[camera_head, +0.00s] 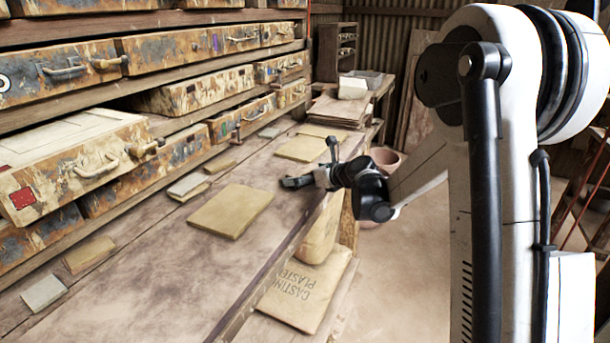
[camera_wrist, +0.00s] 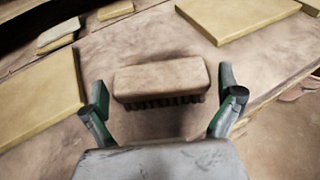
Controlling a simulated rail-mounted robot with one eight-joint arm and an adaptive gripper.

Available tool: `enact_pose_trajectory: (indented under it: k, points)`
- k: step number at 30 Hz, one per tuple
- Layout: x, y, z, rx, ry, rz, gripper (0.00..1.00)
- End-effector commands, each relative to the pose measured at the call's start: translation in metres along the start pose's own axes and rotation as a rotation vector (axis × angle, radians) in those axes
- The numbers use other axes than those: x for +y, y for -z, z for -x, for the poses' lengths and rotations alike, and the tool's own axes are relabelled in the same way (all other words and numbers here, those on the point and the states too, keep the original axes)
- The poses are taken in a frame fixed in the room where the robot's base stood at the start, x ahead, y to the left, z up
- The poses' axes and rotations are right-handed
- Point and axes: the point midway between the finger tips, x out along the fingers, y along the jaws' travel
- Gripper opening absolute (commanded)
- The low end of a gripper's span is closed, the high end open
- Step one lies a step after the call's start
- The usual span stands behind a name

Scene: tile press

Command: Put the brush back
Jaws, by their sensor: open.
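A brush with a worn brown wooden back and dark bristles (camera_wrist: 160,78) lies bristles down on the dusty bench top (camera_wrist: 145,40) in the wrist view. My gripper (camera_wrist: 162,88) is open, with one green-and-grey finger to the left of the brush and one to the right. Gaps show on both sides, so the fingers do not grip it. In the head view my gripper (camera_head: 297,181) is low over the bench near its right edge. I cannot make out the brush apart from the gripper there.
A tan tile (camera_head: 231,211) lies left of my gripper, and another tile (camera_head: 301,149) lies beyond it. Small slabs (camera_head: 187,184) lie along the rack of worn drawer cases (camera_head: 80,160). A casting plaster bag (camera_head: 306,290) is below the bench edge.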

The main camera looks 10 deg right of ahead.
Motion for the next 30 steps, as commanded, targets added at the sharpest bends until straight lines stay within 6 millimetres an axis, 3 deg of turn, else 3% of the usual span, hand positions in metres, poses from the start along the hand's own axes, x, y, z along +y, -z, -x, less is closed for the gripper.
enact_pose_trajectory:
  k: [5, 18, 26, 30]
  points:
    - [-0.001, -0.003, 0.017, 0.0, 0.002, -0.001, 1.0]
    - [0.0, -0.003, 0.1, 0.0, 0.002, 0.0, 1.0]
    - [0.002, -0.003, 0.121, 0.003, 0.0, 0.012, 1.0]
    - [0.018, -0.007, 0.132, 0.039, -0.007, 0.137, 1.0]
